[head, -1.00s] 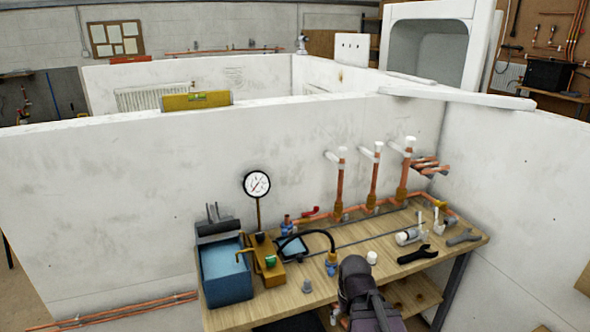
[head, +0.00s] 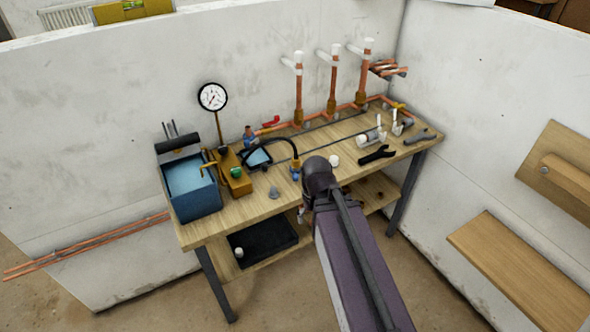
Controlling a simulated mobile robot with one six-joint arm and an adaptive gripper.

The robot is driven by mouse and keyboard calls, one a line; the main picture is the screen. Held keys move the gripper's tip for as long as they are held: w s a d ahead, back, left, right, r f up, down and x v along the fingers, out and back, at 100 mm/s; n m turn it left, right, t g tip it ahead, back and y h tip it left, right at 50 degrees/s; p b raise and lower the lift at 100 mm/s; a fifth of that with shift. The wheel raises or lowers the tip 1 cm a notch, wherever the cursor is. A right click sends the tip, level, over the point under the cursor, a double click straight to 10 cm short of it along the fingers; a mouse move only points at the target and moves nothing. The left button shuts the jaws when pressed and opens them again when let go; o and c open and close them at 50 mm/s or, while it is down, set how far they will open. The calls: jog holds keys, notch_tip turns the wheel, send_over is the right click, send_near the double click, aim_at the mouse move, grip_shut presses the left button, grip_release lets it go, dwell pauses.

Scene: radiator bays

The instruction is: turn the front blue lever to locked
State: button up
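A small blue fitting (head: 295,166) with brass on it stands near the bench's front edge, at the end of a black hose. A second blue part (head: 248,133) sits farther back at the left end of the copper pipe, beside a red lever (head: 272,122). Both are too small to tell how any blue lever is turned. My arm reaches up from the bottom, its dark joint just right of the front blue fitting. My gripper is mostly hidden behind the arm; only a small piece shows below the bench edge, and its fingers cannot be made out.
Upright copper pipes stand by the back wall. Wooden shelves (head: 520,268) are at right. Floor in front is open.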

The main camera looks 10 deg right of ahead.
jog(key=shift+w, duration=0.1)
jog(key=shift+c, duration=0.5)
notch_tip(320, 180, up, 9)
jog(key=n+p, duration=0.9)
jog(key=n, duration=0.4)
send_over(295, 175)
jog(key=shift+r, duration=0.1)
notch_tip(295, 175, down, 14)
jog(key=b, duration=1.3)
jog(key=shift+r+b, duration=0.1)
jog(key=shift+b, duration=0.2)
grip_shut()
